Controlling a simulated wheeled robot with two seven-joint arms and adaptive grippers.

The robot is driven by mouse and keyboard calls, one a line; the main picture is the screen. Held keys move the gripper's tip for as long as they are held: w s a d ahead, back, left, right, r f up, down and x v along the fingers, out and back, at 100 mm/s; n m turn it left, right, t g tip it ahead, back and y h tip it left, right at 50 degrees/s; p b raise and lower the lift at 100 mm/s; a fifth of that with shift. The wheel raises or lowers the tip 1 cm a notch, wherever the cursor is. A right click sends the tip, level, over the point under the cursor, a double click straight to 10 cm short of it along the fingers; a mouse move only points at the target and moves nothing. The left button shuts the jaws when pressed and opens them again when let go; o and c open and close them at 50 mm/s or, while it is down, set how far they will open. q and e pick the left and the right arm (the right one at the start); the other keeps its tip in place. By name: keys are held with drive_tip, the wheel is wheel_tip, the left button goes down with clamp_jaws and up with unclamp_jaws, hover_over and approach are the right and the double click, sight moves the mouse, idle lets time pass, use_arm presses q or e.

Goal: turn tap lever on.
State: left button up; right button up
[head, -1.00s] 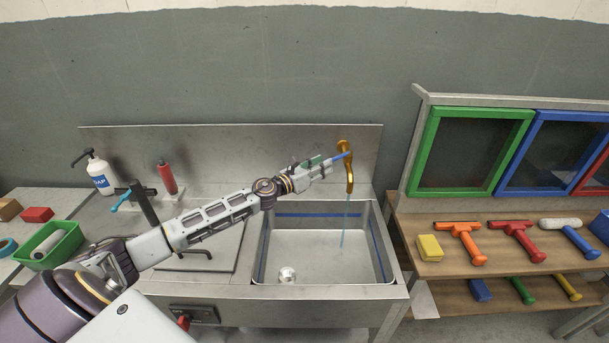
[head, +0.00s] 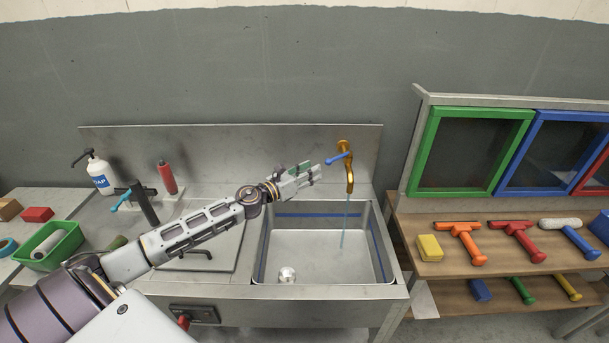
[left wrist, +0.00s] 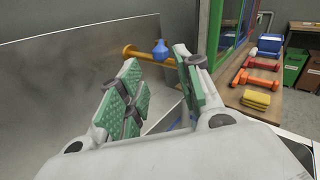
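The brass tap (head: 347,172) stands out from the splashback above the sink, and a thin stream of blue water (head: 343,222) falls from it. Its blue lever (head: 338,158) points to the left in the head view. In the left wrist view the tap (left wrist: 150,53) and the blue lever (left wrist: 161,49) lie ahead, just beyond the fingertips. My left gripper (head: 313,174) is to the left of the tap, a little apart from the lever. Its green-padded fingers stand apart with nothing between them, as the left wrist view (left wrist: 160,70) shows. My right gripper is out of view.
The steel sink basin (head: 320,271) holds a small shiny round object (head: 287,275). A soap bottle (head: 101,174) and a red bottle (head: 167,178) stand behind my left arm. Shelves with squeegees and framed screens (head: 470,150) are to the right.

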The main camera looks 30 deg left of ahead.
use_arm(q)
drive_tip(key=shift+v, duration=0.95)
idle(0.3)
